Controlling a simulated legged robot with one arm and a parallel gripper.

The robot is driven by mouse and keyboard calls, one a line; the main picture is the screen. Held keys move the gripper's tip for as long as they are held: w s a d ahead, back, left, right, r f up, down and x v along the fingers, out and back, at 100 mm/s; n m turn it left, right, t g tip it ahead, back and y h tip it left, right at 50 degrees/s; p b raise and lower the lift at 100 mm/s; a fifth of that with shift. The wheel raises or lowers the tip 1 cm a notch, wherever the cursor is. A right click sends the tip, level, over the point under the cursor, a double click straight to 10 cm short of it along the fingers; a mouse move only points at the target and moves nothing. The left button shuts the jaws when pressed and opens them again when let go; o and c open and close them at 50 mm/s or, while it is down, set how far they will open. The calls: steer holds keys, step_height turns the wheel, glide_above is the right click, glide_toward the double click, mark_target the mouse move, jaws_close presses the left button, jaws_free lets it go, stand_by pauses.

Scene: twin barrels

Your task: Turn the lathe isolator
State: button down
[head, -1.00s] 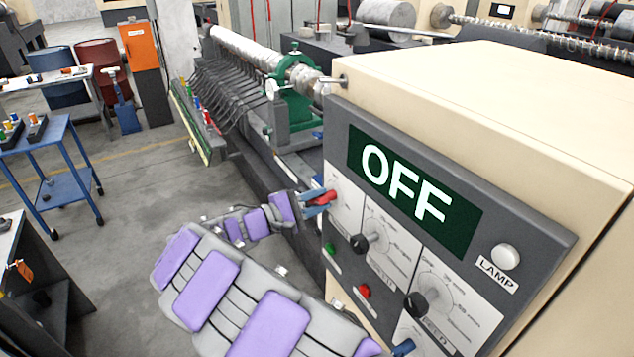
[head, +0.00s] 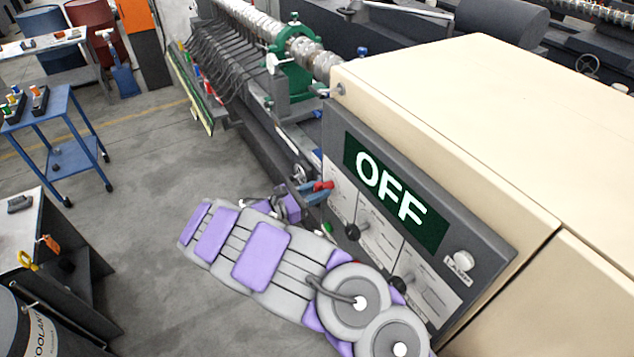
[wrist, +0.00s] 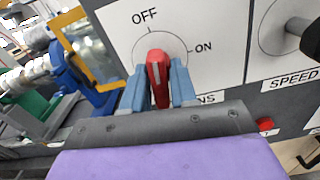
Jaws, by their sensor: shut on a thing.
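The lathe isolator is a red knob (wrist: 157,75) on a white plate marked OFF and ON. In the wrist view its white line points up, a little left, near the OFF mark. My gripper (wrist: 158,88) has its two blue fingers on either side of the knob, shut on it. In the head view the red knob (head: 322,186) shows at the upper left of the control panel (head: 462,238), with my gripper (head: 316,191) at it. The panel's display (head: 392,192) reads OFF. My arm hides part of the panel's lower left.
Black speed and feed knobs sit right of the isolator; the speed knob (wrist: 304,32) is close to my gripper. A lamp (head: 463,262) is at the panel's right. A blue cart (head: 62,140) and dark bench (head: 50,262) stand left. The floor between is clear.

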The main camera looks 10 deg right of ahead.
steer(key=shift+n+p, duration=0.5)
steer(key=shift+n, duration=0.1)
steer(key=shift+a, duration=0.1)
steer(key=shift+w+r, duration=0.1)
steer(key=shift+r, duration=0.05)
stand_by(1.2)
steer(key=c, duration=1.1)
jaws_free()
steer(key=shift+a, duration=0.1)
steer(key=b+v, duration=0.1)
steer(key=v, duration=1.6)
steer(key=shift+a+b, duration=0.25)
steer(key=shift+b, duration=0.15)
